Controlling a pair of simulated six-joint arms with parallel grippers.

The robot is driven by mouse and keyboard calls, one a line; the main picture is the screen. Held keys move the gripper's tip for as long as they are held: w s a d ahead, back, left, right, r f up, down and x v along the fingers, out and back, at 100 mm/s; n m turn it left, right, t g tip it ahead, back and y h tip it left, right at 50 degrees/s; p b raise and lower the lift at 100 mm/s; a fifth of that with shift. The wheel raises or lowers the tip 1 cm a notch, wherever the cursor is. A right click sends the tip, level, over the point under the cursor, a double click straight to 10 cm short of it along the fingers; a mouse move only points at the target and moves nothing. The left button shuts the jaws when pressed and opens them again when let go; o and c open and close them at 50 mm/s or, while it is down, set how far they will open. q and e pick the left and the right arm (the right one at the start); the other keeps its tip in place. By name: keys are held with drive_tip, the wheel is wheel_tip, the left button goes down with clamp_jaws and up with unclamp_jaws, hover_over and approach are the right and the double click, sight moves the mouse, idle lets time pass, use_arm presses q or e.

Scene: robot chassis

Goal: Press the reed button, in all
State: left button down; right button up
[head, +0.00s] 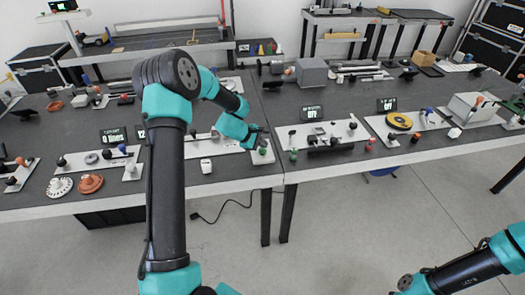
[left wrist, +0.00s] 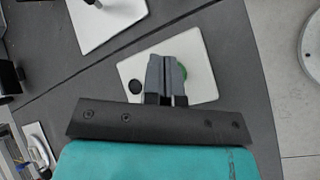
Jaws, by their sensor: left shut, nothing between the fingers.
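A green round button (head: 262,151) sits on a small white plate (head: 268,158) near the front edge of the dark table. My left gripper (head: 258,133) is shut and empty, close above this plate. In the left wrist view the shut fingers (left wrist: 166,68) cover most of the green button (left wrist: 184,71), leaving its right rim in sight. I cannot tell whether the fingertips touch it. A black round part (left wrist: 134,87) lies on the same plate (left wrist: 200,50). My right arm shows at the lower right of the head view, but its gripper is out of the frame.
A grey box (head: 312,72) stands behind. The floor in front is mostly clear.

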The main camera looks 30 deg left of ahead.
sight(262, 151)
use_arm(q)
drive_tip(key=shift+f, duration=0.15)
drive_tip(key=shift+f, duration=0.25)
drive_tip(key=shift+f, duration=0.5)
idle(0.9)
idle(0.4)
drive_tip(key=shift+r, duration=0.9)
drive_tip(key=shift+r, duration=2.55)
